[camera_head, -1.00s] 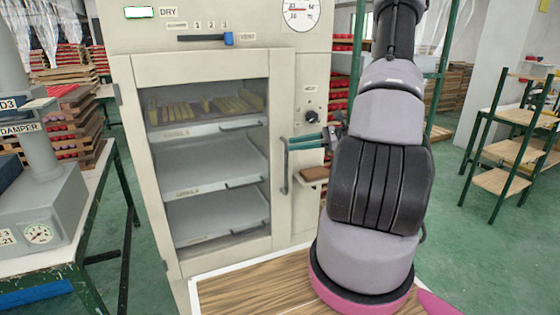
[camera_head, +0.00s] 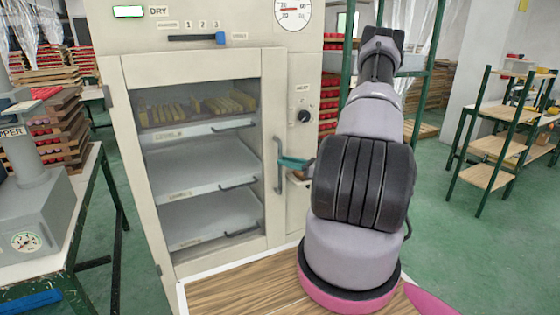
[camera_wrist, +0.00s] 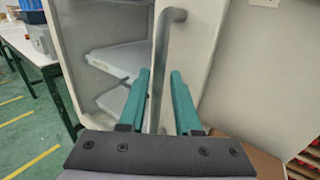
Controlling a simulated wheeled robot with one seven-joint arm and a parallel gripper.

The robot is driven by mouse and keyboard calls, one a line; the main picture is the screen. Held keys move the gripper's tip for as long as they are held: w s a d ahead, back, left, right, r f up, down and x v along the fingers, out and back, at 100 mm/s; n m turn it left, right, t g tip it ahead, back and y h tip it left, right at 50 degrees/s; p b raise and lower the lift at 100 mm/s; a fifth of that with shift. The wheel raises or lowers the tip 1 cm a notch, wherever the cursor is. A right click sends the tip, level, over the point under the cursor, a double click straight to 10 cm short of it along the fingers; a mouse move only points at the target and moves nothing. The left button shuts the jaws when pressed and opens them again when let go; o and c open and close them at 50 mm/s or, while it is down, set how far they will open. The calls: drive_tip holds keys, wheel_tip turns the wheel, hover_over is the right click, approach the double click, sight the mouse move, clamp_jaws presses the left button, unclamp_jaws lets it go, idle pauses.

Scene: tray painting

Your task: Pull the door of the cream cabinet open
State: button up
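The cream cabinet (camera_head: 200,33) stands in the middle of the head view. Its glazed door (camera_head: 273,120) looks shut, with shelves showing behind the glass. A grey vertical bar handle (camera_head: 280,165) is on the door's right side. My gripper (camera_head: 292,162) is at the handle's lower half, reaching in from the right. In the wrist view, the handle (camera_wrist: 163,65) runs between the two teal fingers of my gripper (camera_wrist: 159,95). The fingers are apart, one on each side of the bar, with gaps visible. The handle's lower end is hidden behind the gripper body.
A wooden worktop (camera_head: 240,290) lies in front of the cabinet's base. A grey machine with a gauge (camera_head: 30,215) stands on a bench to the left. A green shelf rack (camera_head: 490,150) is at the right. Green floor is free between my arm and the rack.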

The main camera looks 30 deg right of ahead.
drive_tip(key=shift+x, duration=1.45)
clamp_jaws()
idle(0.3)
